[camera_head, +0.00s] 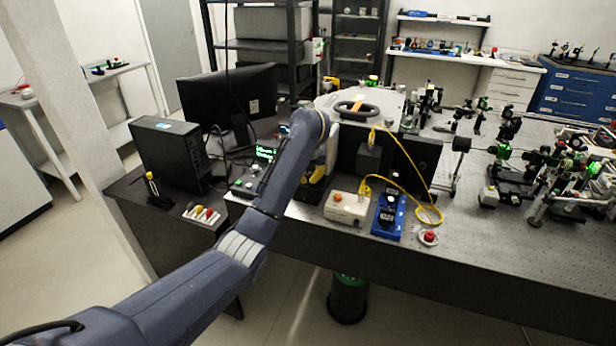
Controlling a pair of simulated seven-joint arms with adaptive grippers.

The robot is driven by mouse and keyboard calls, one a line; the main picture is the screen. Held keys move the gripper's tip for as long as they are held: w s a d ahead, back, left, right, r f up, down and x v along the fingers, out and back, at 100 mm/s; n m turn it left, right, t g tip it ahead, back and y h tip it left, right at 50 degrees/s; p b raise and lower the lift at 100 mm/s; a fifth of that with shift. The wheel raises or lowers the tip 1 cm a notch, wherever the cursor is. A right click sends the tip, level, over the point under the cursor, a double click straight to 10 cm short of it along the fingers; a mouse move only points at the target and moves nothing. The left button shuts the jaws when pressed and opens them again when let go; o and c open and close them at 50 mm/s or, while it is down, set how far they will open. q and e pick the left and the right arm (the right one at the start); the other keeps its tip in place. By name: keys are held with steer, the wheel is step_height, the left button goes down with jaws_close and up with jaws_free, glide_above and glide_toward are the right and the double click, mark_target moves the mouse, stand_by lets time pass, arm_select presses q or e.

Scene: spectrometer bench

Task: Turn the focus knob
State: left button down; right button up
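My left arm reaches in from the lower left to the front edge of the optical bench. Its wrist bends down there, and my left gripper (316,180), pointing down with yellow and dark parts, shows only in part behind the forearm. I cannot tell whether its fingers are open or shut, or whether they touch anything. I cannot make out the focus knob for certain; it may be hidden behind my arm or gripper. A blue device (389,214) with a black part on top stands right of the gripper. My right gripper is not in view.
A cream box (347,208) with an orange button stands close to the gripper. A yellow cable (412,195) loops beside the blue device, near a red button (428,236). A black panel (416,163) stands behind. A monitor (228,100) and black computer (171,152) are at left.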

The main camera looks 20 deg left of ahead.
arm_select(q)
steer(key=n, duration=0.1)
steer(key=n+y, duration=0.1)
steer(key=n, duration=0.1)
steer(key=shift+d+f+n+g, duration=0.15)
steer(key=shift+d+n+g, duration=0.05)
steer(key=shift+n+g, duration=0.1)
steer(key=shift+a+n, duration=0.1)
steer(key=shift+n, duration=0.2)
steer(key=c, duration=1.3)
jaws_free()
steer(key=shift+a+r, duration=0.15)
steer(key=shift+r, duration=0.05)
